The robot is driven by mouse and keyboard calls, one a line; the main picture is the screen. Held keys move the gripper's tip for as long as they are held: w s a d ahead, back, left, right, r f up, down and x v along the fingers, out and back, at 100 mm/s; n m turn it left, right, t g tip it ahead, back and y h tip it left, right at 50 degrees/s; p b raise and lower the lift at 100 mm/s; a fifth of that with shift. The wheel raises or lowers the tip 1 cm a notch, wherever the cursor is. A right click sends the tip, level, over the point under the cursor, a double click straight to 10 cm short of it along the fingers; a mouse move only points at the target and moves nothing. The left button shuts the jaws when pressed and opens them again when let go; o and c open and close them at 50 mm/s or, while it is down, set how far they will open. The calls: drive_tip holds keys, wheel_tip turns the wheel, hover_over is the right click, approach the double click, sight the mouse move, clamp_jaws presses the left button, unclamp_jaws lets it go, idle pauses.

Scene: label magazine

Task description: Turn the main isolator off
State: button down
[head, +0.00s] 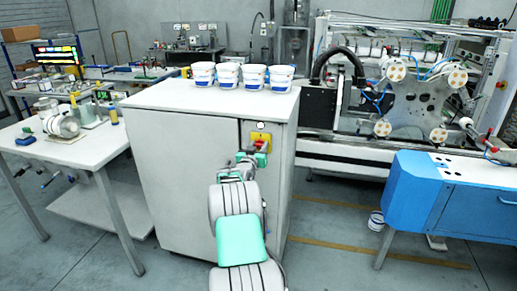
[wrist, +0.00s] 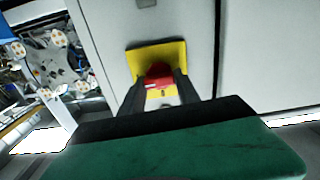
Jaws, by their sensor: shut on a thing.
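The main isolator is a red rotary handle (wrist: 158,75) on a yellow plate (wrist: 172,54), mounted on the front of a grey cabinet. The plate also shows in the head view (head: 262,136), high on the cabinet front, with the red handle partly hidden by my gripper (head: 258,150). In the wrist view my gripper's two dark fingers (wrist: 159,88) stand on either side of the red handle and are shut on it. The plate looks tilted in the wrist view. I cannot read the handle's position marks.
A blue unit (head: 425,195) and a machine with white rollers (head: 410,95) are on the right.

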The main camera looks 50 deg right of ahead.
drive_tip(key=n+b, duration=0.1)
drive_tip(key=b, duration=0.1)
drive_tip(key=n+b, duration=0.2)
drive_tip(key=shift+f+n, duration=0.3)
drive_tip(key=n+b, duration=0.1)
drive_tip(key=n, duration=0.1)
drive_tip(key=n+b, duration=0.2)
drive_tip(key=shift+w+a+r+n, duration=0.1)
drive_tip(key=shift+w+r+n, duration=0.05)
drive_tip(key=shift+n, duration=0.15)
drive_tip(key=n+b, duration=0.1)
drive_tip(key=n, duration=0.3)
drive_tip(key=shift+n, duration=2.5)
drive_tip(key=c, duration=0.9)
unclamp_jaws()
drive_tip(key=b+v, duration=0.1)
drive_tip(key=v, duration=0.6)
drive_tip(key=shift+a, duration=0.4)
